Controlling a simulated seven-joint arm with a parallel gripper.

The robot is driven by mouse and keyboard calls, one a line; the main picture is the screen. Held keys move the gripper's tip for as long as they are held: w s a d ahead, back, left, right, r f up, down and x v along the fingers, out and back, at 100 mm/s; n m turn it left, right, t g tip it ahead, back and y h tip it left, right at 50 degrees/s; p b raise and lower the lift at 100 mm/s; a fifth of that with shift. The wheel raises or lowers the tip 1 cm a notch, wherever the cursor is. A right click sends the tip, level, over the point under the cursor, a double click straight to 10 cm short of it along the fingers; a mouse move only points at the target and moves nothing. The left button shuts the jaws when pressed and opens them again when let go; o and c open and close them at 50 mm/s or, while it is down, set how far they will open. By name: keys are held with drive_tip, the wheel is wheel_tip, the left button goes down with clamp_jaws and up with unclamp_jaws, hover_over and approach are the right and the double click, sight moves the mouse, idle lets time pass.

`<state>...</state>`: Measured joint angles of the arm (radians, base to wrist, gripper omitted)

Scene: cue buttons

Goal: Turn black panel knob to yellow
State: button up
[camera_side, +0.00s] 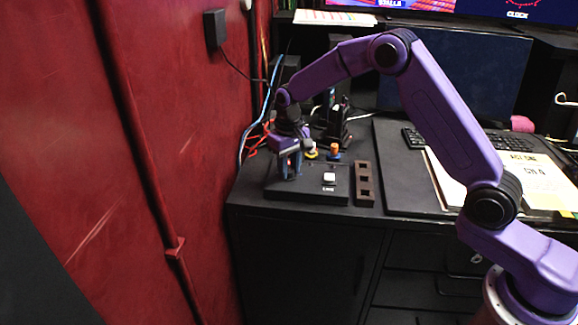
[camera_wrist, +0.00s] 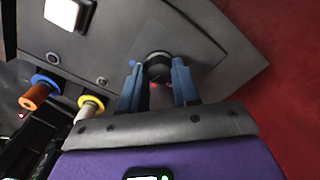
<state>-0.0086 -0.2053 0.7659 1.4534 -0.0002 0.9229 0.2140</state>
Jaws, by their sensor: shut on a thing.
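The black panel (camera_side: 310,188) lies at the left end of the desk top, and it fills the upper part of the wrist view (camera_wrist: 205,40). Its round black knob (camera_wrist: 157,66) sits between the blue fingers of my gripper (camera_wrist: 158,73), which is shut on it. Small blue and red dots show on the panel by the knob; I see no yellow dot there, and the fingers hide part of the area. In the side view my gripper (camera_side: 289,165) points down at the panel's left part and hides the knob. I cannot tell where the knob points.
A white square button (camera_side: 329,178) is on the panel's right part. An orange peg with a blue ring (camera_wrist: 37,93) and a pale peg with a yellow ring (camera_wrist: 90,108) stand behind the panel. A dark slotted block (camera_side: 365,184) lies right of it. The red wall (camera_side: 185,130) is close on the left.

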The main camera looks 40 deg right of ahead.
sight(289, 171)
drive_tip(key=shift+r, duration=0.1)
idle(0.3)
drive_tip(key=o, duration=1.1)
drive_tip(key=shift+c, duration=0.2)
drive_tip(key=shift+r, duration=0.1)
wheel_tip(289, 171, up, 17)
drive_tip(key=shift+r, duration=0.1)
